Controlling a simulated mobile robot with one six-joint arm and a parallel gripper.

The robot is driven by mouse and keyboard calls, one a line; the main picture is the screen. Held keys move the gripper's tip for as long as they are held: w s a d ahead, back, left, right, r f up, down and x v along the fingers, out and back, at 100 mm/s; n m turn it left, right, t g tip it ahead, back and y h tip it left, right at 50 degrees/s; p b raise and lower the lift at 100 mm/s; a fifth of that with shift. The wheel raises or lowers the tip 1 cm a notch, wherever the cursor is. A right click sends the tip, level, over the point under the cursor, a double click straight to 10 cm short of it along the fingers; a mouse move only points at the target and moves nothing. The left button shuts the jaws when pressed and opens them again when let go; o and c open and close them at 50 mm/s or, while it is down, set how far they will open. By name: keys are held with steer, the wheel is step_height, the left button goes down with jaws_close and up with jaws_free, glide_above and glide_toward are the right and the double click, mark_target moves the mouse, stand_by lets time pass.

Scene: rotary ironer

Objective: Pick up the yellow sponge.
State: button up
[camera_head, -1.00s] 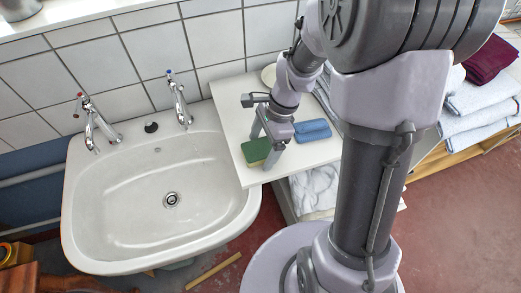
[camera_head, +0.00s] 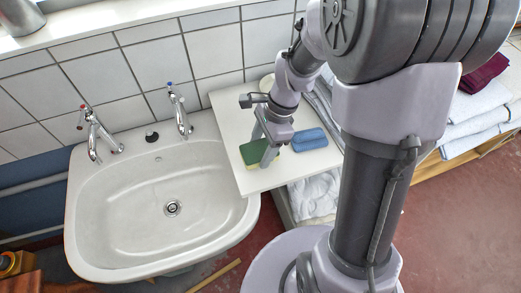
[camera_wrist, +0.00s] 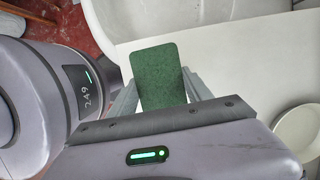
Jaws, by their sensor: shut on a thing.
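The yellow sponge (camera_head: 253,153) has a dark green scouring top and a thin yellow edge. It is at the front of the white shelf beside the sink. My gripper (camera_head: 267,157) reaches down over it with its fingers at its sides. In the wrist view the green face of the sponge (camera_wrist: 158,75) fills the gap between the two fingers of my gripper (camera_wrist: 160,92), and the jaws are shut on it. Whether the sponge touches the shelf or is slightly above it, I cannot tell.
A blue sponge (camera_head: 309,139) lies on the white shelf (camera_head: 228,118) to the right of my gripper. The white sink (camera_head: 135,200) with two taps adjoins the shelf's left side. A pale round dish (camera_wrist: 298,128) shows in the wrist view. Folded towels (camera_head: 478,103) are stacked at right.

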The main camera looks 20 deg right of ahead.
steer(key=s+d+r+p, duration=0.1)
steer(key=s+d+p, duration=0.2)
steer(key=s+d, duration=0.7)
steer(key=shift+s+d, duration=0.15)
steer(key=shift+s, duration=0.95)
